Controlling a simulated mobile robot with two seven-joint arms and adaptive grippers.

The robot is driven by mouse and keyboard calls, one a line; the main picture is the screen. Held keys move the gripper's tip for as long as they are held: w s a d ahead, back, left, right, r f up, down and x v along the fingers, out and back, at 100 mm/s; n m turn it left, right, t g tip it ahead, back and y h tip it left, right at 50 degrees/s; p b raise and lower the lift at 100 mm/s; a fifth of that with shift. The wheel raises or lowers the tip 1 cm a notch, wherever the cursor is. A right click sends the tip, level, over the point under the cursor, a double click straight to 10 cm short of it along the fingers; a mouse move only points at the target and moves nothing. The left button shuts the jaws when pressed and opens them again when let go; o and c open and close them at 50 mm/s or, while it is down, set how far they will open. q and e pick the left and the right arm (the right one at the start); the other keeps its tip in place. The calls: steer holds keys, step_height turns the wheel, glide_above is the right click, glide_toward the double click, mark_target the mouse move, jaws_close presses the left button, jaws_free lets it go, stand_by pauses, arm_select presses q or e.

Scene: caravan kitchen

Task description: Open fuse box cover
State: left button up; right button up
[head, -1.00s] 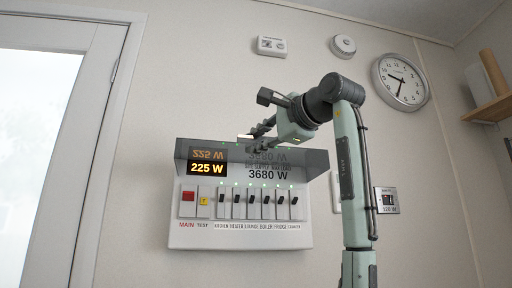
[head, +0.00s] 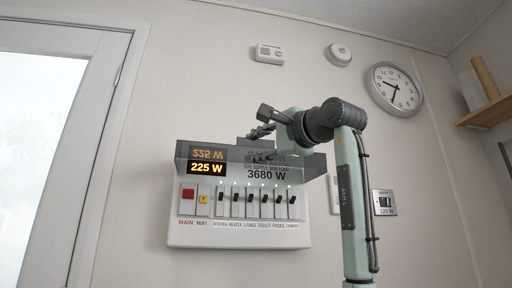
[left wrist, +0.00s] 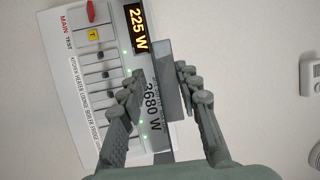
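The fuse box (head: 240,238) is a white wall panel with a red MAIN switch, a yellow-marked TEST switch and a row of black toggles. Its grey see-through cover (head: 309,163) sticks out from the top, above the switches, with the 225 W display mirrored in it. My left gripper (head: 260,135) is at the cover's upper edge, its fingertips partly hidden behind it. In the left wrist view, the gripper (left wrist: 162,73) has its fingers spread, with the grey cover (left wrist: 166,75) between them; contact cannot be told. My right gripper is not in view.
A door (head: 100,110) stands at the left. A small white wall unit (head: 270,53), a round detector (head: 339,53) and a clock (head: 395,89) hang above. A wooden shelf (head: 487,110) juts out at the right.

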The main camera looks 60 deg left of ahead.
arm_select(q)
steer(key=shift+d, duration=0.1)
steer(key=d+f, duration=0.1)
steer(key=d, duration=1)
steer(key=shift+d+f, duration=0.35)
steer(key=shift+f, duration=0.05)
